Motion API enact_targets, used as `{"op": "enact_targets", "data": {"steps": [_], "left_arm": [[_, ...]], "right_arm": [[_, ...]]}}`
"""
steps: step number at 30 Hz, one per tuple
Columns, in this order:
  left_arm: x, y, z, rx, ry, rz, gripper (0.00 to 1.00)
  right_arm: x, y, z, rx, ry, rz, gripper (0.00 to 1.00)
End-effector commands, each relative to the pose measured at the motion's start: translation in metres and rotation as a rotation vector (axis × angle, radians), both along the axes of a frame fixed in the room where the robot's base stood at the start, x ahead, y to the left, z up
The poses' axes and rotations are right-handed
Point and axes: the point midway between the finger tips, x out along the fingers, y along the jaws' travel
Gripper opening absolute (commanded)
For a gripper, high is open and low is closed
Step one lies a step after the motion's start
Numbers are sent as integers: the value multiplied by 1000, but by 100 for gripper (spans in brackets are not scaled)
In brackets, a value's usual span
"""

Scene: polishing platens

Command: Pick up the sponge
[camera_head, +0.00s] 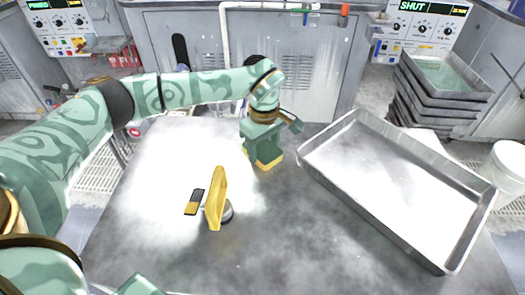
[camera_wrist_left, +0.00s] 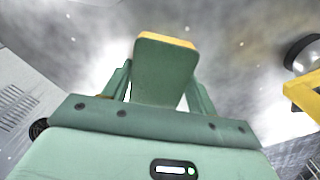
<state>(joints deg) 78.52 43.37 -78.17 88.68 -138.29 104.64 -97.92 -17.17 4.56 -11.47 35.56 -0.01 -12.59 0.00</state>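A thin yellow piece (camera_head: 216,198) stands upright on the grey table (camera_head: 290,235), beside a round metal puck (camera_head: 227,211). A small flat black-and-yellow block (camera_head: 194,202) lies just left of it. I cannot tell for sure which of these is the sponge. My left gripper (camera_head: 262,158) points down over the table, behind and to the right of them, apart from both. Its green finger with a yellow tip (camera_wrist_left: 165,70) fills the middle of the left wrist view and hides the gap behind it. The yellow piece (camera_wrist_left: 303,95) and puck (camera_wrist_left: 303,52) show there at the right edge. My right gripper is not in view.
A large shallow metal tray (camera_head: 375,235) takes up the right of the table. Stacked trays (camera_head: 440,85) and a white bucket (camera_head: 506,170) stand beyond. Grey cabinets (camera_head: 310,60) line the back. The table's front middle is clear.

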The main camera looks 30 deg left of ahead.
Motion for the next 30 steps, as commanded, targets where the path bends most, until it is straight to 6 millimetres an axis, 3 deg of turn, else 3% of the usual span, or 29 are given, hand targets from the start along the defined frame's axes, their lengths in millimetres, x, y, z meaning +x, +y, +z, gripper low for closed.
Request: {"op": "enact_targets", "data": {"steps": [11, 24, 30], "left_arm": [[0, 0, 3, 1, -1, 0, 33], [1, 0, 90, 0, -5, -1, 33], [0, 0, 101, 0, 1, 0, 33]], "right_arm": [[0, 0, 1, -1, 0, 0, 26], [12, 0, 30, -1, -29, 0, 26], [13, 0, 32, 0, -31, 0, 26]]}}
